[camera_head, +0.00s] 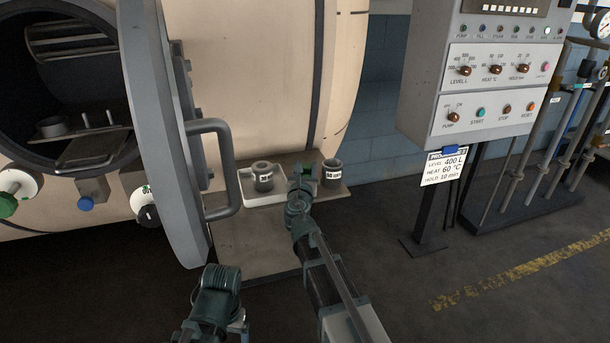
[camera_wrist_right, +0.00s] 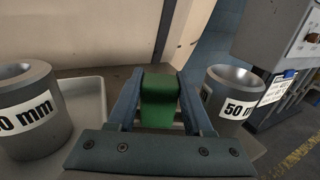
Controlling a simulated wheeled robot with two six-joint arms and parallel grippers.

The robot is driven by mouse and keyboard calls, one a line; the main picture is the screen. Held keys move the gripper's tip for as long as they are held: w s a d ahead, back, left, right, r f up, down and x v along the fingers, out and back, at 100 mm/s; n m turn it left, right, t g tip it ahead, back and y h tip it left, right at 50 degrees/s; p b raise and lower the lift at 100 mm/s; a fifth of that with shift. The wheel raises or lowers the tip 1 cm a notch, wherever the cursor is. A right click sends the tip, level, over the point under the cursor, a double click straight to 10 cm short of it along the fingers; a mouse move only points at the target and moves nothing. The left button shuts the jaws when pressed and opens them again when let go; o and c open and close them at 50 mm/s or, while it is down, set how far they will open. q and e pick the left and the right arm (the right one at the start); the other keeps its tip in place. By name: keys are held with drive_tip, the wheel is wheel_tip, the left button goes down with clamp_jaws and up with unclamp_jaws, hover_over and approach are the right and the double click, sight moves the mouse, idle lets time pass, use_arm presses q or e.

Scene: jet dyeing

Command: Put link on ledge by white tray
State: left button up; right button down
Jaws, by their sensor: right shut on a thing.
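My right gripper (camera_head: 303,170) is above the ledge (camera_head: 320,198), just right of the white tray (camera_head: 246,189). In the right wrist view, its fingers (camera_wrist_right: 160,100) are shut on a green piece, apparently the link (camera_wrist_right: 159,98). The link also shows as a bit of green in the head view (camera_head: 308,169). I cannot tell whether it touches the ledge. The white tray also shows in the right wrist view (camera_wrist_right: 88,98), left of the fingers. My left gripper (camera_head: 219,279) is low in the head view; its fingers are not clear.
A grey 50 mm ring (camera_head: 263,180) stands in the tray. Another (camera_head: 331,175) stands on the ledge right of my right gripper, close by. The open round door (camera_head: 165,130) and its handle (camera_head: 225,165) are left of the tray. A control panel (camera_head: 480,90) stands right.

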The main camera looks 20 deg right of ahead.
drive_tip(key=shift+f, duration=0.15)
drive_tip(key=shift+c, duration=1.5)
unclamp_jaws()
drive_tip(key=shift+r+p, duration=0.3)
drive_tip(key=shift+r, duration=0.05)
drive_tip(key=v, duration=1.2)
drive_tip(key=shift+f, duration=0.15)
